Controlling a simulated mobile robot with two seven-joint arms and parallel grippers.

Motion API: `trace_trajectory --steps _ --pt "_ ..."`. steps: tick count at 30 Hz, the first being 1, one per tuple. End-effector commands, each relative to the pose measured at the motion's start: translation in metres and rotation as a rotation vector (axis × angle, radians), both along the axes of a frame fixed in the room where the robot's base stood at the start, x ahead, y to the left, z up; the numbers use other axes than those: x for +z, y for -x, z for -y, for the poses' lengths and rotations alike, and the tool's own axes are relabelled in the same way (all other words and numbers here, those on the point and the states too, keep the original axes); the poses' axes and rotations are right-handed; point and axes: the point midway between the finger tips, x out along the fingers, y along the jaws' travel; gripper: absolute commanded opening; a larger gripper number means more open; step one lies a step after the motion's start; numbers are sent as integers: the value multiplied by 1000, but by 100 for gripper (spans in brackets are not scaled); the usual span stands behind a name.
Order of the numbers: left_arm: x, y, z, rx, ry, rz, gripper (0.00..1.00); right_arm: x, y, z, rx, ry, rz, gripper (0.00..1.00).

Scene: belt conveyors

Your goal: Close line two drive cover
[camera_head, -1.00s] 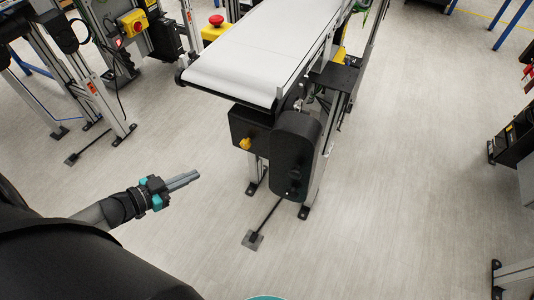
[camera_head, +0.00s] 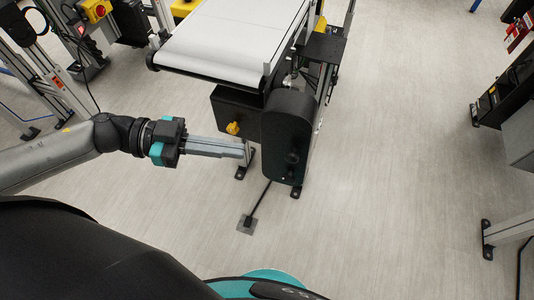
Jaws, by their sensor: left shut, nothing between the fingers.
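The black rounded drive cover (camera_head: 287,140) stands upright at the near end of the white-topped belt conveyor (camera_head: 235,38). I cannot tell from here whether it is fully seated; some metal parts show behind its top edge. My left gripper (camera_head: 247,152) reaches in from the left with its grey fingers together and empty. In the picture its fingertips lie just left of the cover, below a black box (camera_head: 238,108) with a yellow knob; I cannot tell whether they touch anything. My right gripper is not in view.
Other frames and a red-and-yellow stop button (camera_head: 97,9) are at the upper left. Dark equipment (camera_head: 500,92) stands at the right edge. The floor between is clear.

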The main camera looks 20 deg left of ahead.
Motion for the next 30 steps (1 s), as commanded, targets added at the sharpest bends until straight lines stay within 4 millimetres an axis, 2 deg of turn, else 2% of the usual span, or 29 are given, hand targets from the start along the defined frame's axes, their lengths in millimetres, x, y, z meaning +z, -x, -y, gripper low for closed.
trace_trajectory --steps 6,12,18,30 --pt "-5 -10 36 0 3 7 0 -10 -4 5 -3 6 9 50" --pt "-9 -15 58 1 2 4 0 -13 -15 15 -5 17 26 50" --pt "-10 -17 67 2 0 2 0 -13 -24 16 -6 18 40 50" --pt "-10 -17 67 4 1 1 0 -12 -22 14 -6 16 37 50"
